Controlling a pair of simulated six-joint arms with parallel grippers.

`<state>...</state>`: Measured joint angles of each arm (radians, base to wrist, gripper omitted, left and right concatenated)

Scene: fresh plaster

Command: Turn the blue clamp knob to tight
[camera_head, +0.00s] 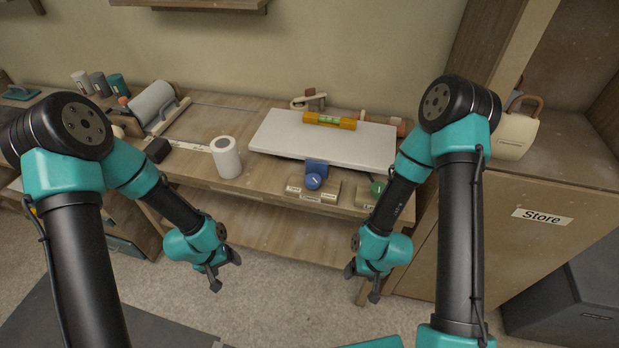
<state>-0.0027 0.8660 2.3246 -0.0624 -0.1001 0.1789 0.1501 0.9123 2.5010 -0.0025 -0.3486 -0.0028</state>
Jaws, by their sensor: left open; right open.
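The blue clamp knob (313,182) sits on the front edge of the wooden bench, below a blue bracket at the front of the white board (270,137). Small labels lie on the wooden blocks on both sides of it, too small to read. My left gripper (226,277) is open and empty, in front of the bench, to the lower left of the knob. My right gripper (361,282) is open and empty, in front of the bench, to the lower right of the knob. Neither gripper touches the knob.
A green knob (378,187) is right of the blue one, close to my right arm. An orange spirit level (329,121) lies on the board. A white cylinder (226,157) stands left of the board. A cabinet labelled "Store" (541,216) stands at the right.

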